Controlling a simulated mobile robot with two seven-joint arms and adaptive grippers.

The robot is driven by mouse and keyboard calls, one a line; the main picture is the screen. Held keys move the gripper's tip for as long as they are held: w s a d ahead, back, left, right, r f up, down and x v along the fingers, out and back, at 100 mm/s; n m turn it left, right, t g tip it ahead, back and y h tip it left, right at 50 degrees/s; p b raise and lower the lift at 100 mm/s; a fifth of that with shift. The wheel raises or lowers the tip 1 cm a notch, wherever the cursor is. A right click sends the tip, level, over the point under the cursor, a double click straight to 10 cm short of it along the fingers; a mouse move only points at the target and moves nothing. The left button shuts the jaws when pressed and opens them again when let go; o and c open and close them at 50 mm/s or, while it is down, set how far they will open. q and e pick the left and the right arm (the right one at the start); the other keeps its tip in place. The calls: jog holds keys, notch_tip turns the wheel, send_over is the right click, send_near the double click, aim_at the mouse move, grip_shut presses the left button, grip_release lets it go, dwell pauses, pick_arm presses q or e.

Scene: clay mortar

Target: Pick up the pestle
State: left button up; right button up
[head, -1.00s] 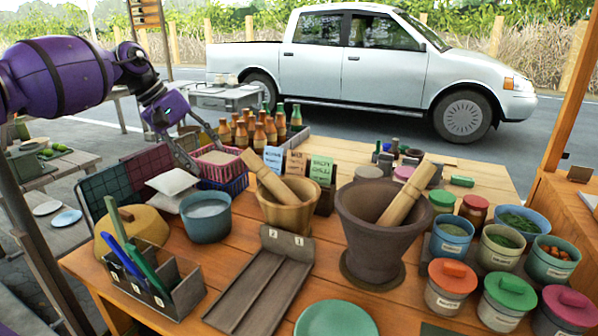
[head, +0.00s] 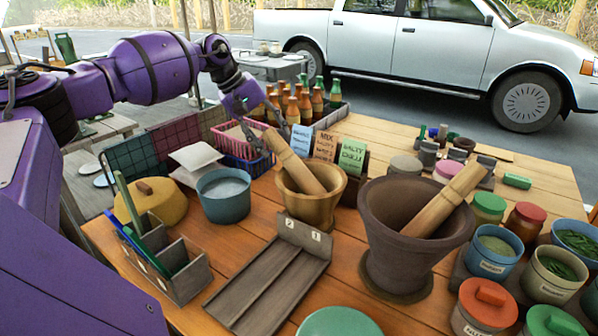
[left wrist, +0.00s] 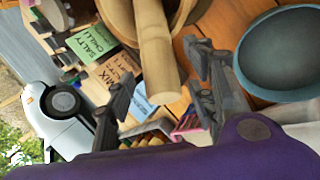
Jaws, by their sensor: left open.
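A light wooden pestle (head: 295,162) leans in the smaller wooden mortar (head: 310,205), its upper end tilted up to the left. A second pestle (head: 445,200) leans right in the large dark clay mortar (head: 415,225). My left gripper (head: 262,148) is open beside the upper end of the first pestle. In the left wrist view that pestle (left wrist: 158,50) appears between the spread fingers of the gripper (left wrist: 160,72); I cannot tell whether they touch it. My right gripper is not in view.
A blue bowl (head: 224,200), a pink and blue basket (head: 245,152) and several bottles (head: 305,105) stand near the gripper. Label cards (head: 325,146) stand behind the wooden mortar. A slatted wooden tray (head: 270,275) lies in front. Lidded jars (head: 485,300) crowd the right.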

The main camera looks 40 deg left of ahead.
pick_arm(q)
jog(key=shift+w+f, duration=0.2)
jog(key=shift+f, duration=0.15)
jog(key=shift+d, duration=0.1)
jog(key=shift+c, duration=0.4)
grip_shut()
jog(key=shift+r, duration=0.1)
jog(key=shift+r, duration=0.1)
